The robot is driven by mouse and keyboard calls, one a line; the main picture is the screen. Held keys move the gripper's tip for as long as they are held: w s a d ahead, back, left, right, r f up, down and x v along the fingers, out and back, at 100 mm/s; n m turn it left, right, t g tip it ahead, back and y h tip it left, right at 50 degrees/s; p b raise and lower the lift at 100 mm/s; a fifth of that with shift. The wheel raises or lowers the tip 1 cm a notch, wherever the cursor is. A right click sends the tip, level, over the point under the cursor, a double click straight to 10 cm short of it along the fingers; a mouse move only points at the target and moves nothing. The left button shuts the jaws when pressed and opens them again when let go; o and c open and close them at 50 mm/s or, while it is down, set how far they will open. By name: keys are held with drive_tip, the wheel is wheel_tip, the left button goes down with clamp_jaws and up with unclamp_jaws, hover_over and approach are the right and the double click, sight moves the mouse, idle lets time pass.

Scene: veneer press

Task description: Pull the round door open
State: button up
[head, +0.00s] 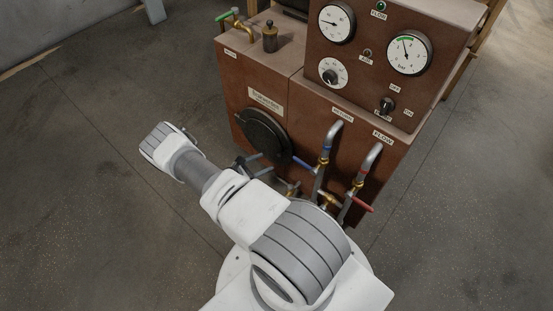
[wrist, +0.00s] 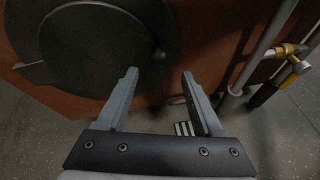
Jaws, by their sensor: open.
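The round door (head: 265,137) is a dark disc on the front of the red-brown press cabinet, and it looks closed against its face. My gripper (wrist: 158,78) is open and empty. I cannot tell whether a finger touches the door. In the head view my arm partly hides the gripper.
Right of the door, pipes with a blue lever (head: 325,157) and a red lever (head: 362,204) stand out from the cabinet. A pipe with a brass fitting (wrist: 290,50) is right of my gripper. A gauge panel (head: 370,60) stands on top. Floor at left is clear.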

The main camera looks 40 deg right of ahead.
sight(277, 157)
drive_tip(key=b+x, duration=0.2)
drive_tip(key=x, duration=0.6)
clamp_jaws()
idle(1.3)
